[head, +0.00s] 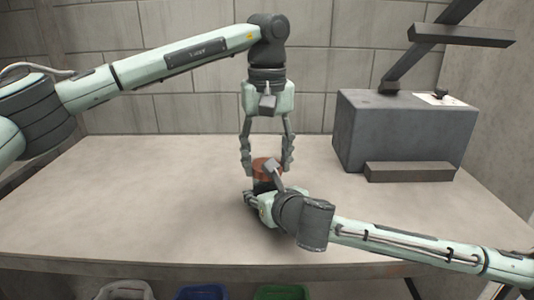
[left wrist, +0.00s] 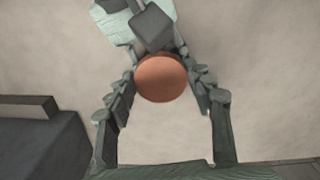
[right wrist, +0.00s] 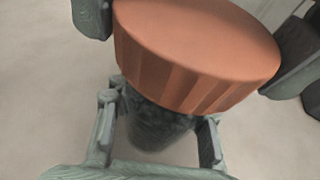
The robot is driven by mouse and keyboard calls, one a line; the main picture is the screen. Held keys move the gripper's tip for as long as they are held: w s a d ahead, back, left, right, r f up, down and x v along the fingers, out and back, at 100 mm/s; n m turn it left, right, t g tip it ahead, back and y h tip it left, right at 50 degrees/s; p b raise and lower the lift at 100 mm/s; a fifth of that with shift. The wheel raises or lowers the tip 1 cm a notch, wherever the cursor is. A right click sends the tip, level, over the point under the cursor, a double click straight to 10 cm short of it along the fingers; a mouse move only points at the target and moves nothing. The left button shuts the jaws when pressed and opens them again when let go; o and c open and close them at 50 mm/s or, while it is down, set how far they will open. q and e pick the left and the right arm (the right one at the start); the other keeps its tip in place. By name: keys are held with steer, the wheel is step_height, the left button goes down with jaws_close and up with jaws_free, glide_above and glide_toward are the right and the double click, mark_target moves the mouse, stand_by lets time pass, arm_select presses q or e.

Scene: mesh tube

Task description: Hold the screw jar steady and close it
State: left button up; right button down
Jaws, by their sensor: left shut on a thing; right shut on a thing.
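The screw jar's orange-brown ribbed lid (head: 265,165) sits over the dark jar body (right wrist: 155,128) near the middle of the table. The lid's flat round top faces the left wrist view (left wrist: 160,78). My left gripper (head: 266,170) comes straight down from above and is shut on the lid, one finger on each side. My right gripper (right wrist: 160,112) reaches in low from the right and is shut around the jar body below the lid. The jar looks upright. The lid's overhang hides the joint, so I cannot tell how tightly it sits.
A large grey box (head: 395,135) stands at the back right, with a dark bar (head: 409,172) in front and dark angled bars above. The table's left side (head: 110,200) is clear. Blue (head: 202,292) and green (head: 281,292) bins stand below the front edge.

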arm_select(q)
steer(key=shift+f, duration=0.65)
stand_by(0.5)
steer(key=m, duration=0.5)
steer(key=shift+a+m, duration=0.15)
steer(key=shift+m, duration=0.15)
steer(key=m, duration=0.7)
steer(key=shift+w+a, duration=0.1)
steer(key=o, duration=0.7)
